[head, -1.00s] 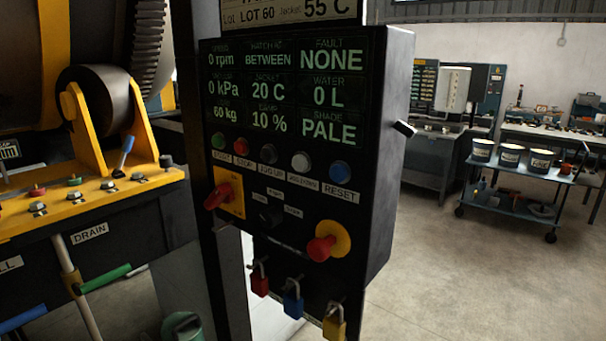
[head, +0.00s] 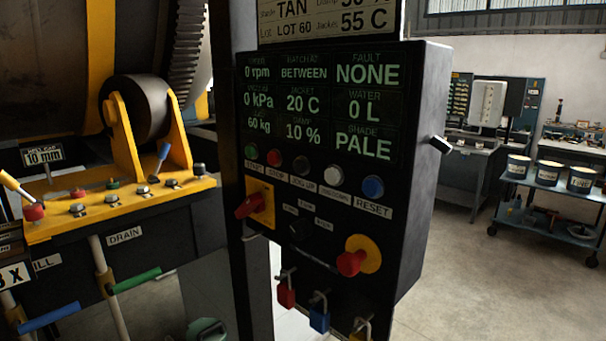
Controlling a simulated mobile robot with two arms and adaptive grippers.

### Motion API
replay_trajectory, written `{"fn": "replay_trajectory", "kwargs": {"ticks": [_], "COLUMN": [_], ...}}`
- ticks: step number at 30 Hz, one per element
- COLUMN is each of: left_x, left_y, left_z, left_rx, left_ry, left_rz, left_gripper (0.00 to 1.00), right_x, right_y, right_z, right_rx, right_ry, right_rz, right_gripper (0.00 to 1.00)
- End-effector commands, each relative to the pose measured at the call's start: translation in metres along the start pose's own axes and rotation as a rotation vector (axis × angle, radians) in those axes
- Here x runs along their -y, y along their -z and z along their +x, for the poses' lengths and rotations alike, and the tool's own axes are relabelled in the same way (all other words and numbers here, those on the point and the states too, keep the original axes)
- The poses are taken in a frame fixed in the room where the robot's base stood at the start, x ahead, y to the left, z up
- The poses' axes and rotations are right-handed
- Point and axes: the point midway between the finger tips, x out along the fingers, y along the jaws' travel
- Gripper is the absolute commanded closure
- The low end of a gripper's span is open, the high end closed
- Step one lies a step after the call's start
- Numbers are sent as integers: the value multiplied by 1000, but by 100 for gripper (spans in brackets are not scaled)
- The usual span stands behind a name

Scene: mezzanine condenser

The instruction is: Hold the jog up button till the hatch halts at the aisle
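The black control box (head: 405,190) stands at centre in the head view. Its display (head: 318,105) reads hatch at BETWEEN, fault NONE, 0 rpm, 0 kPa and shade PALE. Below it is a row of buttons: green start (head: 251,151), red stop (head: 274,157), dark jog up (head: 301,165), pale jog down (head: 333,176) and blue reset (head: 373,187). The jog up button has a small label under it and nothing touches it. The hatch itself cannot be made out. Neither of my grippers shows in the view.
A red switch (head: 249,206) on a yellow plate and a red mushroom knob (head: 351,262) stick out below the buttons. Padlocks (head: 286,292) hang underneath. Yellow machinery (head: 120,212) with levers stands left. A trolley with tubs (head: 548,205) stands right, with open floor before it.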

Motion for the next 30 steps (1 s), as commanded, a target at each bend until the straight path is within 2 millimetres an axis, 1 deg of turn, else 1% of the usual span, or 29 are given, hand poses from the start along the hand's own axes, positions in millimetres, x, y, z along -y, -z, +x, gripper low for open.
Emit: {"fn": "replay_trajectory", "kwargs": {"ticks": [15,28,30], "left_x": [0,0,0], "left_y": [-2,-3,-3], "left_z": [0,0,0], "left_rx": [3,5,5], "left_ry": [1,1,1], "left_rz": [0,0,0], "left_gripper": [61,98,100], "right_x": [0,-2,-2], "right_y": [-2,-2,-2], "right_z": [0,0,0], "right_rx": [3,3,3], "right_ry": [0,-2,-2], "right_rz": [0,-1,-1], "right_gripper": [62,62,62]}}
